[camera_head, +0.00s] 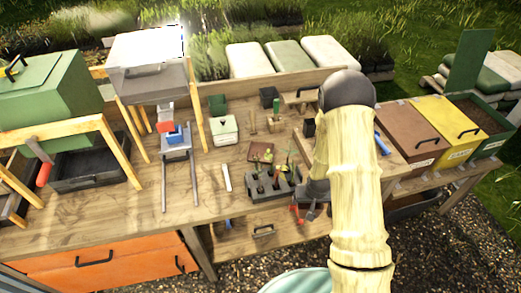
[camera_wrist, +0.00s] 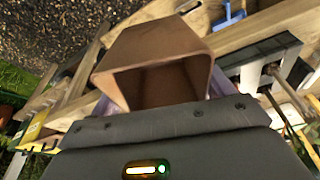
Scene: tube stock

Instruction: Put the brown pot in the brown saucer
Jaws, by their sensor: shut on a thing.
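The brown pot (camera_wrist: 150,45) fills the middle of the wrist view, tilted, with its square open mouth towards the camera. My gripper (camera_wrist: 162,88) is shut on it, with a finger at each side of the pot. A square reddish-brown saucer (camera_head: 260,152) lies flat on the bench, left of my arm, behind the seedling tray. The held pot is apart from this saucer as far as I can see.
A dark tray with seedlings (camera_head: 270,187) stands in front of the saucer. Brown (camera_head: 408,135) and yellow (camera_head: 447,128) bins stand at right.

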